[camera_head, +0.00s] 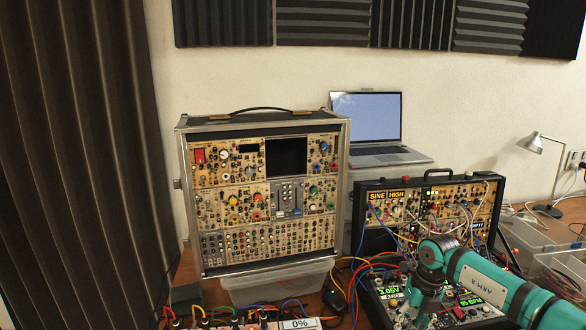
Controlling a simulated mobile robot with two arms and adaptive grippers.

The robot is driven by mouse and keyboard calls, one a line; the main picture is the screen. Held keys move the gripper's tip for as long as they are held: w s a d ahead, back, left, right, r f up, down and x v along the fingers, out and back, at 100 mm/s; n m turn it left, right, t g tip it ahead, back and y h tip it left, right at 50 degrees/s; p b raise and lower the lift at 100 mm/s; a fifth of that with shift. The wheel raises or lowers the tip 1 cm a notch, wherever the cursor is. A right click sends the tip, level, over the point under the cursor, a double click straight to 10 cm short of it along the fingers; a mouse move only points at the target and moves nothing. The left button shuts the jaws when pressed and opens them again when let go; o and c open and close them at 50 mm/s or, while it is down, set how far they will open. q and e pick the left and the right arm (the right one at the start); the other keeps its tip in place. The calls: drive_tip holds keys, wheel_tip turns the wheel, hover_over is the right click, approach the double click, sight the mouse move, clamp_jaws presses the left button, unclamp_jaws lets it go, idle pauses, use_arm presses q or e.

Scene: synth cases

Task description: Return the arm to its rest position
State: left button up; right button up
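My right arm (490,283), teal and dark grey and marked "ARM R", reaches in from the lower right corner. Its near joint bends down in front of a low synth case (388,292) with small lit displays, one reading "3.05V" and another "90 BPM". The lower end of this arm blends into the dark panel at the bottom edge. I cannot make out its fingertips or whether they hold anything. My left arm and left gripper are not in view.
A tall synth case (262,190) stands on a clear plastic bin (278,286). A black patched case (470,205) stands behind my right arm, with loose cables around. A laptop (370,125), a lamp (533,143) and a "0%" panel (298,323) also show.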

drive_tip(key=s+a+f+t+y, duration=0.2)
drive_tip(key=a+y, duration=0.7)
drive_tip(key=a, duration=1.6)
drive_tip(key=s+a+r+m+t+y, duration=0.3)
drive_tip(key=a+r+m+t+y, duration=0.35)
drive_tip(key=r, duration=0.55)
drive_tip(key=d+f+m+t+h, duration=0.1)
drive_tip(key=d+m+t+h, duration=0.9)
drive_tip(key=m, duration=0.7)
drive_tip(key=s+d+f+m+g+h, duration=0.5)
drive_tip(key=s+d+f+m+h, duration=0.1)
drive_tip(key=d+f+m, duration=0.15)
drive_tip(key=s+d+f+m+g, duration=0.1)
drive_tip(key=s+d+f+g, duration=0.2)
drive_tip(key=s, duration=0.5)
drive_tip(key=s+d+f+m+g, duration=0.1)
drive_tip(key=s+f+g, duration=0.3)
drive_tip(key=s, duration=0.4)
drive_tip(key=s+d+f+m+g, duration=0.1)
drive_tip(key=s+d+f+g, duration=0.25)
drive_tip(key=s, duration=0.45)
wheel_tip(320, 180, down, 25)
drive_tip(key=a+g, duration=0.1)
drive_tip(key=s+d+f+g, duration=0.1)
drive_tip(key=s+d+f, duration=0.2)
drive_tip(key=s+f, duration=1.4)
drive_tip(key=shift+s+f+h, duration=0.3)
drive_tip(key=shift+s+h, duration=0.05)
drive_tip(key=shift+s, duration=0.15)
